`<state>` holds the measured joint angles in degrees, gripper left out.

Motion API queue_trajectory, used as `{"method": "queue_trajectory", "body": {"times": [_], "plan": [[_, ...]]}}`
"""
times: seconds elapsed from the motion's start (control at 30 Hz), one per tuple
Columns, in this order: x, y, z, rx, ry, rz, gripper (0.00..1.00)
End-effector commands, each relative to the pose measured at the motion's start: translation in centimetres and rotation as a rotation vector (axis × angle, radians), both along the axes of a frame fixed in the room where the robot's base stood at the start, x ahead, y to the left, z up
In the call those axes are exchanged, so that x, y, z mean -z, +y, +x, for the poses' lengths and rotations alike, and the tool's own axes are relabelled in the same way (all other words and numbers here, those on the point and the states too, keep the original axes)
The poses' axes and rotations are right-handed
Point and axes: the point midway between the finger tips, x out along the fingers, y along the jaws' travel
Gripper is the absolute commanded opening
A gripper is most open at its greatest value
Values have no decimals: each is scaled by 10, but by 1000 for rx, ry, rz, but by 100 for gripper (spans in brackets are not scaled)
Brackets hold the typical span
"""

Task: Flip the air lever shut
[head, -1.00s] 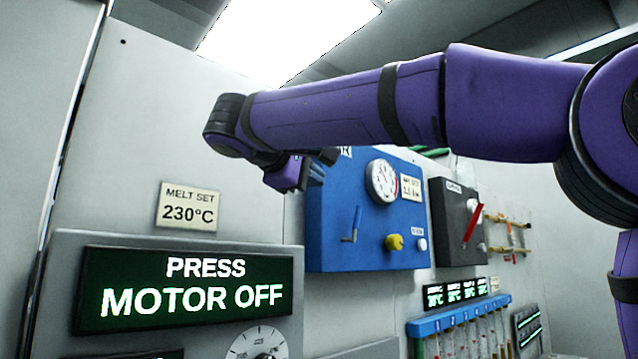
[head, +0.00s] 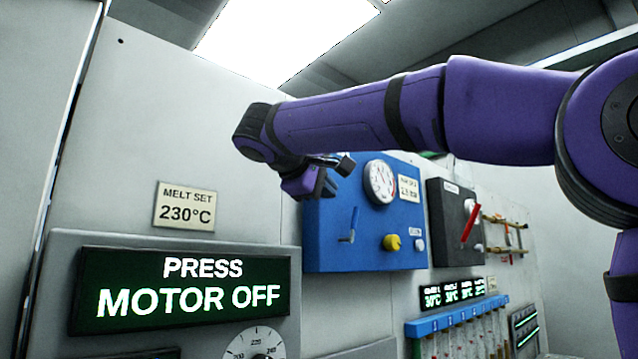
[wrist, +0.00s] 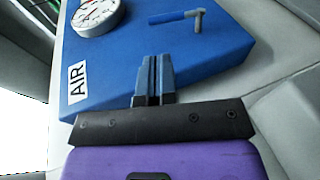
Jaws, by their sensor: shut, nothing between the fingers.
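The air panel is a blue box (head: 335,248) on the wall; its AIR label (wrist: 91,76) shows in the wrist view. The air lever (head: 354,225) is a blue-handled lever on its left part, handle pointing up in the head view.
A round gauge (head: 380,183), a yellow knob (head: 391,242) and a white button (head: 420,244) share the blue box. A dark box with a red lever (head: 470,226) is to its right. A MOTOR OFF display (head: 185,290) stands at lower left.

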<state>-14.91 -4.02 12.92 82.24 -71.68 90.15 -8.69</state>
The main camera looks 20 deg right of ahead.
Motion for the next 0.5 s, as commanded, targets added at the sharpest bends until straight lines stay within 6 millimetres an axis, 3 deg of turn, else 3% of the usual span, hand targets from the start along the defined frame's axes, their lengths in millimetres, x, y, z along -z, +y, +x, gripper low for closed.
{"method": "queue_trajectory", "body": {"times": [0.3, 0.5], "plan": [[17, -48, 29, 2, 1, 1, 0], [24, -67, 41, 1, 0, 0, 0]]}}
